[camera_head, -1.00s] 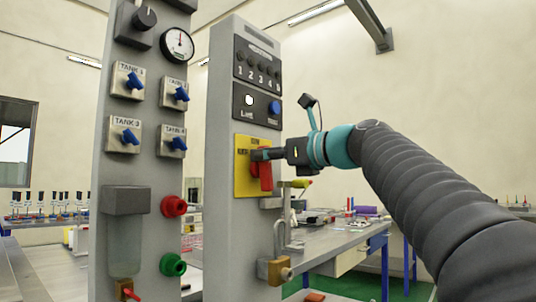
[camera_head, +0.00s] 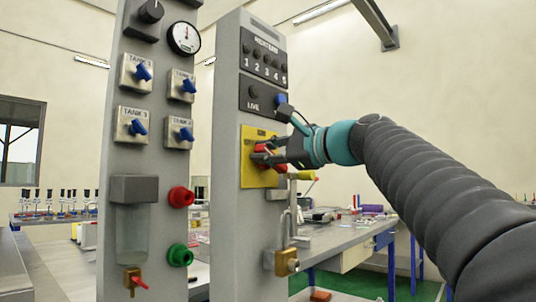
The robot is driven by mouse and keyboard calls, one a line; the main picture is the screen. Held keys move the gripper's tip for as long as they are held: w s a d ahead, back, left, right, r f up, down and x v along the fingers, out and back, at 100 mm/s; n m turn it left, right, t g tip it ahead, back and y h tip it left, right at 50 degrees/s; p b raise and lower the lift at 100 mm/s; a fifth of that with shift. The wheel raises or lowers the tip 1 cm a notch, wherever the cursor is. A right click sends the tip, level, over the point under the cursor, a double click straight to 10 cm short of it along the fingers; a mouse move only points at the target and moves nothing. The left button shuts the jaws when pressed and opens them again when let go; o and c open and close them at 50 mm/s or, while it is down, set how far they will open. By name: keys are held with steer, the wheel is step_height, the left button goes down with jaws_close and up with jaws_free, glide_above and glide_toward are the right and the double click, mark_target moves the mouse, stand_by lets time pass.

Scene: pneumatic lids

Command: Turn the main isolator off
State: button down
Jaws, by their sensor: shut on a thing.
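The main isolator is a yellow plate (camera_head: 251,178) with a red handle (camera_head: 261,148) on the front of the right grey column. The handle now lies nearly crosswise, tilted, and is partly hidden by my gripper. My gripper (camera_head: 270,157) comes from the right and is shut on the red handle. The lamp marked LIVE (camera_head: 253,91) above the plate looks dark.
A brass padlock (camera_head: 286,262) hangs on a shackle below the plate. The left column carries blue tank valves (camera_head: 138,127), a gauge (camera_head: 184,38), a red knob (camera_head: 181,197) and a green knob (camera_head: 180,257). A workbench (camera_head: 340,236) stands behind, right.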

steer(key=n, duration=0.1)
steer(key=f+n+b, duration=0.1)
steer(key=n, duration=0.1)
steer(key=n+b, duration=0.1)
steer(key=n, duration=0.1)
steer(key=shift+a+f, duration=0.15)
steer(key=shift+f, duration=0.2)
steer(key=shift+n, duration=0.4)
steer(key=c, duration=1.1)
jaws_free()
steer(key=shift+o, duration=0.3)
steer(key=shift+s, duration=0.1)
steer(key=shift+r, duration=0.1)
steer(key=shift+s+d, duration=0.15)
steer(key=shift+d, duration=0.1)
steer(key=v, duration=1.1)
steer(key=shift+s+d, duration=0.15)
steer(key=shift+s, duration=0.05)
